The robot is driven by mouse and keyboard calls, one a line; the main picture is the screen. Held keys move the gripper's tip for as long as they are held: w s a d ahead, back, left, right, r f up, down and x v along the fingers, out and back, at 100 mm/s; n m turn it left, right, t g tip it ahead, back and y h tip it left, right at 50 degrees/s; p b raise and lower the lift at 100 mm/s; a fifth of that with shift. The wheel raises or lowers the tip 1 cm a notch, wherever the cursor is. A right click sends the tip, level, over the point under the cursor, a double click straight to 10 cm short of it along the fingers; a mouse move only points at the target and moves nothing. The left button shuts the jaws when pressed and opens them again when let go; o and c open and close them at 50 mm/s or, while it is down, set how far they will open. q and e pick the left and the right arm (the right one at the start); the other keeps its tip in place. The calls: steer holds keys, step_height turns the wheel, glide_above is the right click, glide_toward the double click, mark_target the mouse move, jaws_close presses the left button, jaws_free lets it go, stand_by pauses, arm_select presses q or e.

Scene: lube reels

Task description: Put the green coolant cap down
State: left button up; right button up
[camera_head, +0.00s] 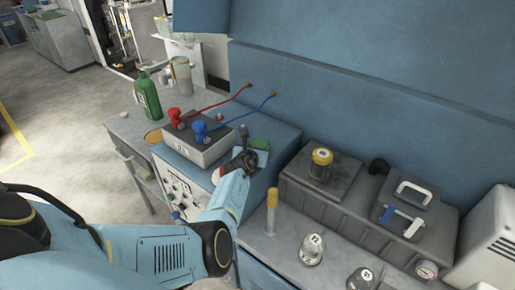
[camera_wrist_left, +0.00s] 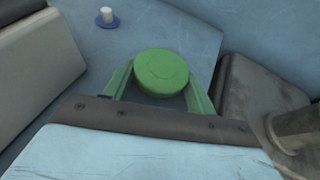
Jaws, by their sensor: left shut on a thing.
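The green coolant cap (camera_wrist_left: 161,72) is a round green disc between the two green fingertips of my left gripper (camera_wrist_left: 160,88) in the left wrist view. The gripper is shut on it. In the head view my left gripper (camera_head: 257,152) is over the right part of the blue cabinet top (camera_head: 285,136), with the green cap (camera_head: 259,144) showing at its tip. I cannot tell whether the cap touches the surface below. My right gripper is not in view.
A grey box (camera_head: 202,146) with red and blue clamps stands left of the gripper. A dark grey block (camera_head: 310,186) with a yellow-topped cap stands right. A small white peg on a blue base (camera_wrist_left: 107,17) stands beyond. A green bottle (camera_head: 148,96) stands farther left.

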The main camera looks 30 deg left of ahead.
arm_select(q)
steer(key=shift+f, duration=0.2)
steer(key=o, duration=0.9)
steer(key=shift+o, duration=0.7)
steer(key=shift+s, duration=0.1)
steer(key=shift+r, duration=0.25)
steer(key=shift+a+r+p, duration=0.1)
steer(key=shift+r+p, duration=0.35)
steer(key=shift+r, duration=0.05)
steer(key=p+v, duration=0.2)
steer(key=v, duration=0.3)
steer(key=p+v, duration=0.1)
steer(key=v, duration=0.4)
steer(key=shift+s+d+f+p, duration=0.15)
steer(key=shift+d+p, duration=0.1)
steer(key=shift+p, duration=0.15)
steer(key=shift+v, duration=0.8)
